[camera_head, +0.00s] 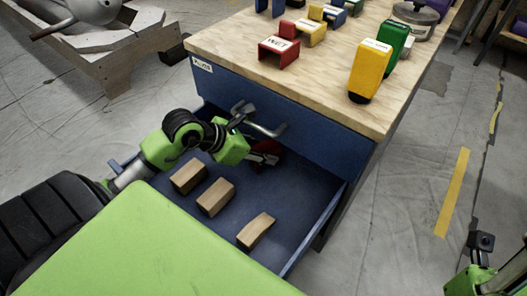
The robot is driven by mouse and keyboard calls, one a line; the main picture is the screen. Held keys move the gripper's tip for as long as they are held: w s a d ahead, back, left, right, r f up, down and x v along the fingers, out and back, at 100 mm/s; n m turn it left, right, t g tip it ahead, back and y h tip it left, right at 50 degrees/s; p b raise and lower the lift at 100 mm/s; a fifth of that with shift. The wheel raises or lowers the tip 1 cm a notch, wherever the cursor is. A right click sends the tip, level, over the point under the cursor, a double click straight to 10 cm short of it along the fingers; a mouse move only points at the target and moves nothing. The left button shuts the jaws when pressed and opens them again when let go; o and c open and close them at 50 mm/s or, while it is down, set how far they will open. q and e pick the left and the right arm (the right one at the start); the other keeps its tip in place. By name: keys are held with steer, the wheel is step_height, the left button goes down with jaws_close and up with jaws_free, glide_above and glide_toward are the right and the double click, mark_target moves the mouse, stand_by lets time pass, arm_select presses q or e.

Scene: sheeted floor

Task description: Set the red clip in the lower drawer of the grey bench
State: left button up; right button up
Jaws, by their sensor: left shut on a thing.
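The bench has a blue body and a pale wooden top (318,75). Its lower drawer (232,228) is pulled open beneath a closed blue drawer front (290,118) with a handle. My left gripper (262,156) is shut on a dark red clip (271,149), over the drawer's back part, under the handle. The gripper and shadow partly hide the clip, and I cannot tell if it touches the drawer floor. My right gripper (482,243) shows only partly at the right edge; its jaws are unclear.
Three wooden blocks (215,197) lie in the drawer. A red clip marked WET (279,44), a yellow block (369,70), a green block (392,42) and other coloured pieces stand on the top. A wooden frame (105,45) stands at upper left. The right floor is mostly clear.

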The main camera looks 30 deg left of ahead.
arm_select(q)
steer(key=shift+f, duration=0.25)
steer(key=o, duration=1.3)
steer(key=shift+r, duration=0.1)
